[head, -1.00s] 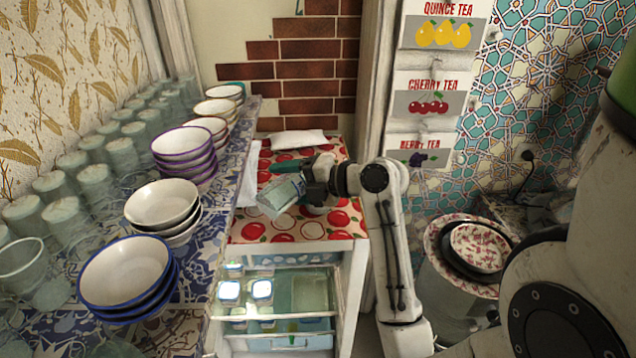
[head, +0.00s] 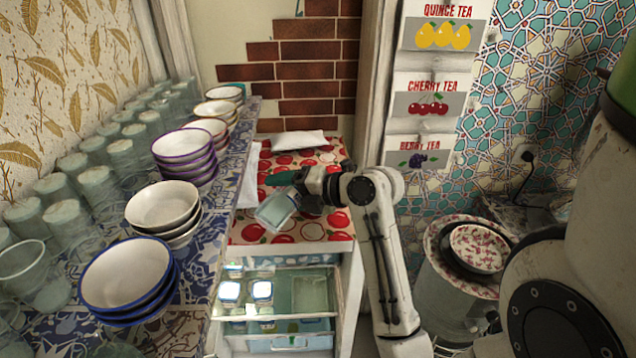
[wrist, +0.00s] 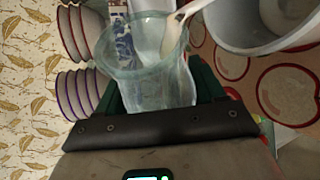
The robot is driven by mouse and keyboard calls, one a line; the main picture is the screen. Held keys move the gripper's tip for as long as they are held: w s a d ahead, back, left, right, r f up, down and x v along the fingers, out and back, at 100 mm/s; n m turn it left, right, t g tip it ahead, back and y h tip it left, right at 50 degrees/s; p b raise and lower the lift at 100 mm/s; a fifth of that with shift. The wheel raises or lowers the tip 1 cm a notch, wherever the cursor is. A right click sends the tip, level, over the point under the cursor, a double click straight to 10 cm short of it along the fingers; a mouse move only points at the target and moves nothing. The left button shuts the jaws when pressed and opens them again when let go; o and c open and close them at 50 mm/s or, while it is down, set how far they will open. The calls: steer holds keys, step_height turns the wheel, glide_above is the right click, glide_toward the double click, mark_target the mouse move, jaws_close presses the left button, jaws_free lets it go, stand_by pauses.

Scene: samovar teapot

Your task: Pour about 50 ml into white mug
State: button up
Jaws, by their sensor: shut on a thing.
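My gripper (head: 300,190) is shut on a clear glass (head: 276,210), held tilted above the apple-patterned cloth. In the wrist view the glass (wrist: 152,65) sits between my green fingers, its wide rim toward the top of the picture. I cannot tell how much liquid is in it. A white mug (wrist: 262,42) shows at the top right of the wrist view, partly cut off by the frame, close to the right of the glass. The mug is not clearly visible in the head view, where my gripper and arm cover part of the cloth.
Stacked bowls (head: 128,275) and several glasses (head: 97,187) fill the shelf at left.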

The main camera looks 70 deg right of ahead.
steer(key=shift+f+b, duration=0.35)
steer(key=shift+b, duration=0.4)
steer(key=shift+r, duration=0.15)
steer(key=shift+d+f+n+h+b, duration=0.1)
steer(key=shift+f+n+h+b, duration=0.35)
steer(key=shift+b, duration=0.7)
steer(key=shift+n+g, duration=0.25)
steer(key=shift+g, duration=0.05)
steer(key=shift+r, duration=0.25)
